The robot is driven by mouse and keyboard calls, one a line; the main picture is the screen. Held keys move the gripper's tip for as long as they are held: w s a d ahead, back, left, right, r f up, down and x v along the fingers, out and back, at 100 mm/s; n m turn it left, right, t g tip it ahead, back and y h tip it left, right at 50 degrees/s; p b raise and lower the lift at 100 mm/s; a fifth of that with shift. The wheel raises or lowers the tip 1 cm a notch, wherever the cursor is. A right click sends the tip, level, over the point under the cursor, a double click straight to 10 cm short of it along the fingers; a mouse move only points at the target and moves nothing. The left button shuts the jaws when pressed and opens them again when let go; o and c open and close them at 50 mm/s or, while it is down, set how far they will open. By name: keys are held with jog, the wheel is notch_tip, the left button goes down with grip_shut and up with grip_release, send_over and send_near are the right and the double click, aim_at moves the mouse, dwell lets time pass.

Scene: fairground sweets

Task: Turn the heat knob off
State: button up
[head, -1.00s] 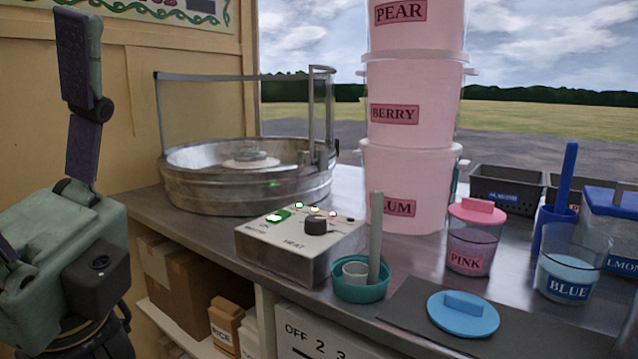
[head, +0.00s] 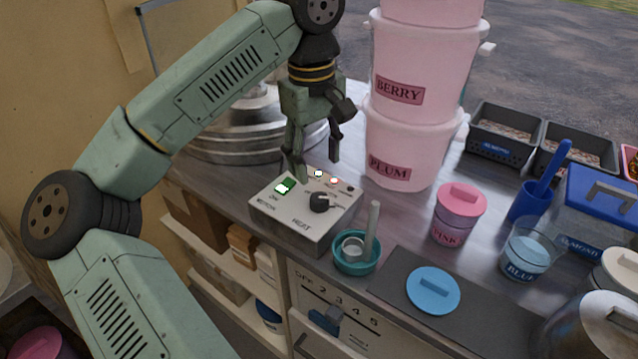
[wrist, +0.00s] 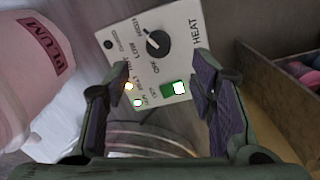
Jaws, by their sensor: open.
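The heat knob (head: 319,202) is a black round knob on top of a pale control box (head: 300,226) marked HEAT. In the wrist view, the heat knob (wrist: 158,43) has a white pointer line angled to the upper left, toward the HIGH lettering and away from OFF. A lit green switch (head: 285,186) sits beside it on the box, with small glowing lamps behind. My gripper (head: 316,165) points down above the back of the box, open and empty, apart from the knob. In the wrist view, the knob lies beyond the fingertips of my gripper (wrist: 162,85), between their lines.
A steel floss bowl (head: 240,130) stands behind my gripper. Stacked pink tubs (head: 405,135) rise close to the right. A teal cup (head: 357,262) with an upright stick stands by the box's front right corner. A numbered dial panel (head: 350,300) is below the counter.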

aim_at(319, 197)
jog(key=f, duration=0.3)
jog(key=f+p, duration=0.1)
jog(key=f, duration=0.4)
jog(key=shift+w+d+f, duration=0.15)
jog(key=shift+d+f, duration=0.1)
jog(key=shift+f, duration=0.05)
jog(key=shift+c, duration=0.3)
jog(key=c, duration=1.1)
